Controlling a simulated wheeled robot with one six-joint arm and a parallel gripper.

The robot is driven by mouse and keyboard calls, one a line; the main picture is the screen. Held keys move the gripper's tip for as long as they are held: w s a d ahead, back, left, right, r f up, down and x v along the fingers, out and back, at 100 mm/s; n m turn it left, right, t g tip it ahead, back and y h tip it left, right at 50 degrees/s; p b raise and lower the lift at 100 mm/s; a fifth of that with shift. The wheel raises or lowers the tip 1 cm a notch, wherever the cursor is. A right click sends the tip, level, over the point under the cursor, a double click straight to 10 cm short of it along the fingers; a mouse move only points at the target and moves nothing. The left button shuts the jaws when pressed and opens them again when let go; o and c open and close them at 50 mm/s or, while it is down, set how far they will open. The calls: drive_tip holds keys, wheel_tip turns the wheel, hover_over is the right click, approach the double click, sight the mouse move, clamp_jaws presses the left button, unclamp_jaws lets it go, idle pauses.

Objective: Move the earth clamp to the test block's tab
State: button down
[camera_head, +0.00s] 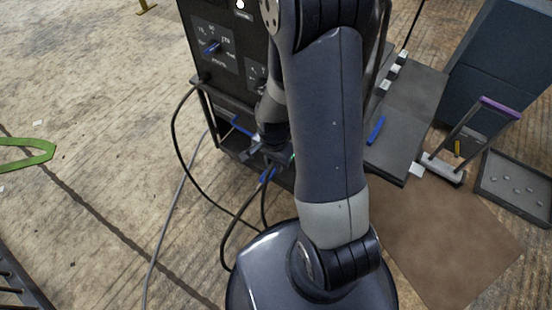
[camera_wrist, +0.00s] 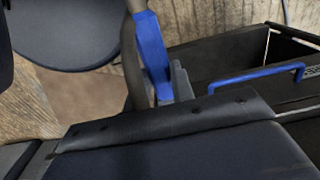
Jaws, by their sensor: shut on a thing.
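My gripper (camera_head: 262,153) is low beside the dark machine's cart, partly hidden behind my arm. It is shut on a blue-handled piece with a dark cable, which I take for the earth clamp (camera_head: 268,174). In the wrist view the clamp's blue handle (camera_wrist: 152,50) stands at the upper middle, beside a thick dark cable; its jaws are hidden. I cannot surely make out the test block or its tab. A small upright frame with a purple top bar (camera_head: 500,106) and pale base stands at right.
The dark machine (camera_head: 212,50) with dials stands on a cart. A grey bench top (camera_head: 415,95) carries a blue bar (camera_head: 376,130) and small pale blocks. A shallow tray (camera_head: 489,188) is at right. Cables loop over the floor at left. A blue handle (camera_wrist: 258,76) sits on a dark box.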

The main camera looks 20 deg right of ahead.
sight(261, 184)
drive_tip(key=shift+s+a, duration=0.65)
drive_tip(key=shift+a, duration=0.25)
drive_tip(key=shift+s+a, duration=0.65)
drive_tip(key=shift+a, duration=0.25)
drive_tip(key=shift+s+a, duration=0.65)
drive_tip(key=shift+a, duration=0.25)
